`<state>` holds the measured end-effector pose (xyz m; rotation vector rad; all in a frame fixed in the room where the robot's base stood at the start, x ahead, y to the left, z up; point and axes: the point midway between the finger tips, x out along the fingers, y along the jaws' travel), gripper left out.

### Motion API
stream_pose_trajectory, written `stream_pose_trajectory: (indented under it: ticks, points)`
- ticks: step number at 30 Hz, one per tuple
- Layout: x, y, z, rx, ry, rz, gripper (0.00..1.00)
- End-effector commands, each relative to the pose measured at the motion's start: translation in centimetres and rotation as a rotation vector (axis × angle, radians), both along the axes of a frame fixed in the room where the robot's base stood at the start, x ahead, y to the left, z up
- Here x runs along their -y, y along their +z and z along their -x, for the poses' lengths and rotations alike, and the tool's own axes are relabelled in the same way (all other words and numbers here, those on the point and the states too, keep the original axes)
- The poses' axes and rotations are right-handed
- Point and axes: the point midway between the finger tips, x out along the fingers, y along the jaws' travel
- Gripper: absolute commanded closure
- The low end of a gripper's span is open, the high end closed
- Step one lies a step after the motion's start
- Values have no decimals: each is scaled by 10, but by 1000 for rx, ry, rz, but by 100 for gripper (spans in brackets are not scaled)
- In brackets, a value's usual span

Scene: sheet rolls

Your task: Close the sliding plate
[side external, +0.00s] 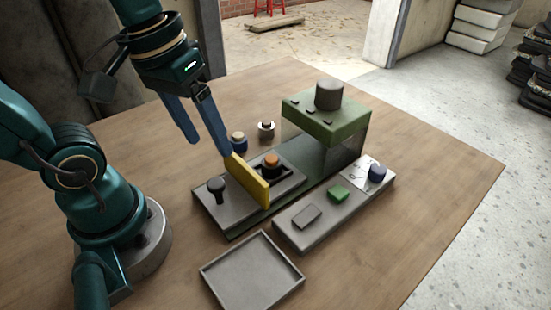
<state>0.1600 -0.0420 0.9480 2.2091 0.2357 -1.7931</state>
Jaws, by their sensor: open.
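A grey slab with a black knob (216,187) lies on the green-grey base of a fixture. A yellow plate (247,182) stands on edge across this slab, beside a recessed tray that holds an orange-topped dark piece (271,163). I cannot tell for sure which of these parts is the sliding plate. My gripper (210,147) is open, with its blue fingers apart and nothing between them. It is above and to the left of the yellow plate. Its right fingertip overlaps the plate's upper left end in the picture; I cannot tell whether they touch.
A green raised block (322,121) with a dark cylinder (329,94) stands at the back. An empty grey tray (252,272) is in front. The wooden table (420,220) is clear at right.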

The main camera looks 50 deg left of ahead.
Motion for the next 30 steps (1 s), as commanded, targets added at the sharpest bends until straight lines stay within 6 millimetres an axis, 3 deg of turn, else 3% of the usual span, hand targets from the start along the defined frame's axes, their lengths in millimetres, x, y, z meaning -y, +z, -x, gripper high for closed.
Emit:
stream_pose_trajectory:
  ticks: [12, 20, 30]
  points:
    - [-23, -36, -27, -474, 372, 177, 31]
    - [-31, -55, -27, -565, 427, 207, 31]
    - [-21, -88, -16, -566, 427, 209, 31]
